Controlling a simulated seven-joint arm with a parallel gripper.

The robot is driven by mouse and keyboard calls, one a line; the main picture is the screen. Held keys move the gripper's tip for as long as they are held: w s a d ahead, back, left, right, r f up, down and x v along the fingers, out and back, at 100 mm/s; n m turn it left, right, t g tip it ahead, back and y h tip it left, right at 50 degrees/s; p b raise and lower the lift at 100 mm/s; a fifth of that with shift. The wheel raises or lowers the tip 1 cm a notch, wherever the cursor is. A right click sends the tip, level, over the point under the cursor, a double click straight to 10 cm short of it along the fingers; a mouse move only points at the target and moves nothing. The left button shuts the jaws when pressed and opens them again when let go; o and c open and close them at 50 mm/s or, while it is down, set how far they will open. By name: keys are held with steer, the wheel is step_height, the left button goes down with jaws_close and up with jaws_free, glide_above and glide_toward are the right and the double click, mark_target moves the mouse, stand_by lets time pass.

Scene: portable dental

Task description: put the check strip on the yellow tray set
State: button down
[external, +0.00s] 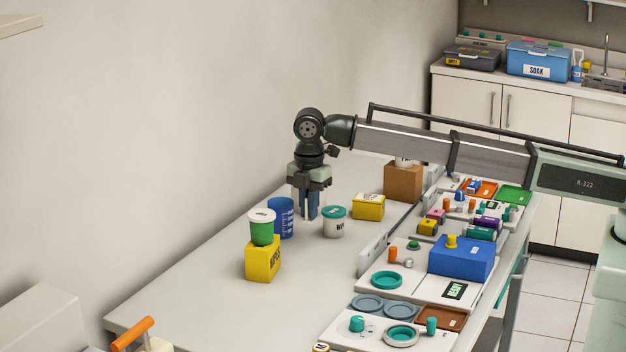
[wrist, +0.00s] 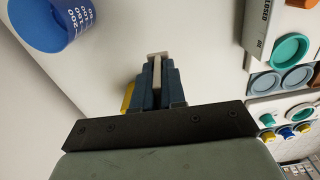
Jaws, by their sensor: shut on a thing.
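My gripper (external: 308,213) points down over the left part of the table, between the blue cup and the white jar with a teal lid. In the wrist view its dark blue fingers (wrist: 157,75) are shut on a thin pale strip (wrist: 157,56), which looks like the check strip. The strip's end shows past the fingertips; the rest is hidden between them. In the external view the strip cannot be made out. Several tray sets line the table's right side, one bearing a yellow block (external: 428,227); I cannot tell which is the yellow tray set.
Near my gripper stand the blue cup (external: 287,218), the white jar (external: 334,224), a yellow box (external: 368,207) and a green cup on a yellow wipes box (external: 263,261). A blue box (external: 461,258) and a brown box (external: 403,183) stand farther right. The front-left table is clear.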

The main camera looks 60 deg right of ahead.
steer(key=w+d+r+m, duration=0.2)
steer(key=w+d, duration=0.1)
steer(key=d, duration=0.8)
step_height(320, 180, up, 4)
steer(key=n, duration=0.3)
glide_above(369, 197)
steer(key=shift+a+f, duration=0.1)
steer(key=shift+f, duration=4.75)
steer(key=shift+f, duration=0.1)
steer(key=c, duration=1.6)
jaws_free()
steer(key=o, duration=0.4)
